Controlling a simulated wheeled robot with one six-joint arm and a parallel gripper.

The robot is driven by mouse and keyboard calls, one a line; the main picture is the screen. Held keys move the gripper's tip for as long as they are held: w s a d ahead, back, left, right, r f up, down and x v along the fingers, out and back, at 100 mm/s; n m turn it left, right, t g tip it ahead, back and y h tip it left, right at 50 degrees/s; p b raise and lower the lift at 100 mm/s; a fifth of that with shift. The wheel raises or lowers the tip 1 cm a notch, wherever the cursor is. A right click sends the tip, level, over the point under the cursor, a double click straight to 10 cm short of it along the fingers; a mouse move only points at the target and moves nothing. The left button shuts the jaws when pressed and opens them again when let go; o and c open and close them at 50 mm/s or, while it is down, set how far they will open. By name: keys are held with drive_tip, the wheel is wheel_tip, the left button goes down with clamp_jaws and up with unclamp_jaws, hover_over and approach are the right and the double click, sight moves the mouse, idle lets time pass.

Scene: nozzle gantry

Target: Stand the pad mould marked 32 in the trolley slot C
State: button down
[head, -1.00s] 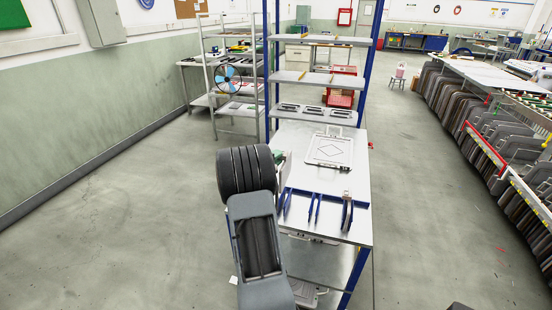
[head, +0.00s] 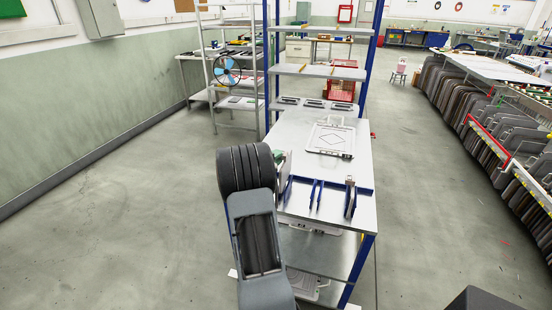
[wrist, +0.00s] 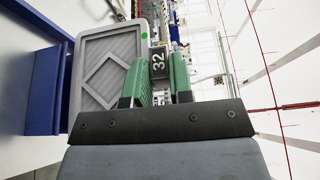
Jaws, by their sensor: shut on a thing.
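The pad mould marked 32 (wrist: 103,72) is a grey plate with a raised diamond and a green dot. In the wrist view its black tag reading 32 sits between the green fingers of my gripper (wrist: 161,80), which is shut on the mould. In the head view my arm hides most of the gripper; a bit of green finger (head: 279,156) shows beside the trolley's left edge. The trolley (head: 297,143) has a blue slot rack (head: 313,192) at its near end. Another mould (head: 350,198) stands in the rack's right part. Slot letters are unreadable.
A light mould with a diamond (head: 331,139) lies flat on the trolley top. Blue posts and shelves (head: 318,71) rise behind it. A blue part (wrist: 45,90) is close left of the held mould in the wrist view. Floor left of the trolley (head: 130,200) is clear.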

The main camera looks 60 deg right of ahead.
drive_tip(key=shift+f+b, duration=1.5)
drive_tip(key=shift+f, duration=1.1)
drive_tip(key=c, duration=0.9)
unclamp_jaws()
drive_tip(key=shift+f, duration=0.1)
drive_tip(key=shift+a, duration=0.1)
drive_tip(key=a, duration=0.4)
drive_tip(key=w+a, duration=0.1)
drive_tip(key=a, duration=0.8)
drive_tip(key=shift+w+a, duration=0.25)
drive_tip(key=shift+a, duration=0.05)
